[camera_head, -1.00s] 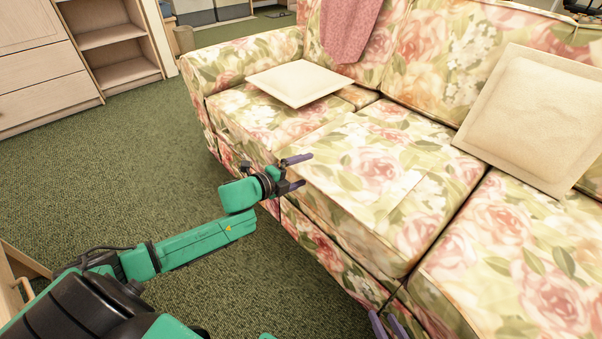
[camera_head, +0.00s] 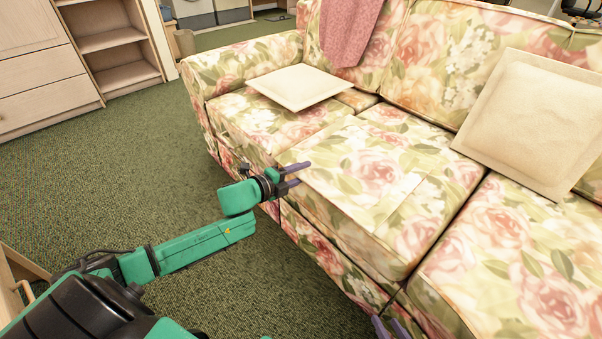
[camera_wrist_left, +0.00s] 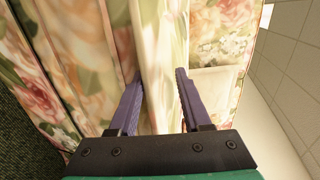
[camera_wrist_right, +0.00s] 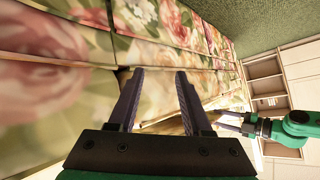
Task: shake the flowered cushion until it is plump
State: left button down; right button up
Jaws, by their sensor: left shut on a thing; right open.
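The flowered cushion (camera_head: 375,175) lies on the middle seat of the sofa, its print nearly matching the sofa's. My left gripper (camera_head: 303,174) is shut on the cushion's near left edge. In the left wrist view, the cushion (camera_wrist_left: 158,60) stands between the two purple fingers of the left gripper (camera_wrist_left: 160,90). My right gripper (camera_head: 391,328) shows only in part at the bottom edge of the head view. It is open and empty in the right wrist view (camera_wrist_right: 160,90), near the sofa front.
The flowered sofa (camera_head: 510,250) fills the right side. Two cream cushions lie on it, one at the left end (camera_head: 298,88) and one leaning at the right (camera_head: 530,122). A pink cloth (camera_head: 347,30) hangs over the backrest. Green carpet (camera_head: 110,165) is clear at left, before wooden shelves (camera_head: 112,45).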

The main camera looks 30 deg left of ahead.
pick_arm(q)
jog(key=shift+s+a+r+p, duration=0.25)
jog(key=shift+s+r+p, duration=0.4)
jog(key=shift+p, duration=0.5)
pick_arm(e)
jog(key=s+d+r+g+h+p, duration=0.1)
jog(key=s+d+r+g+h, duration=0.15)
jog(key=d+r, duration=0.2)
jog(key=s+d+r+g+h+p, duration=0.2)
jog(key=s+d+r+g, duration=0.15)
jog(key=d, duration=0.25)
jog(key=s+d+f+g+h+p, duration=0.1)
jog(key=d+f+p, duration=0.15)
jog(key=f, duration=0.45)
jog(key=d+f+g+p, duration=0.1)
jog(key=f+p, duration=0.3)
jog(key=f, duration=0.3)
pick_arm(q)
jog(key=s+a+r+p, duration=0.2)
jog(key=s+r+p, duration=0.2)
jog(key=r, duration=0.6)
jog(key=shift+s+r, duration=0.4)
jog(key=shift+s, duration=0.45)
pick_arm(e)
jog(key=s+d+f, duration=0.2)
jog(key=s+f, duration=0.4)
jog(key=s, duration=0.2)
jog(key=shift+s+d+f, duration=0.25)
jog(key=shift+d, duration=0.05)
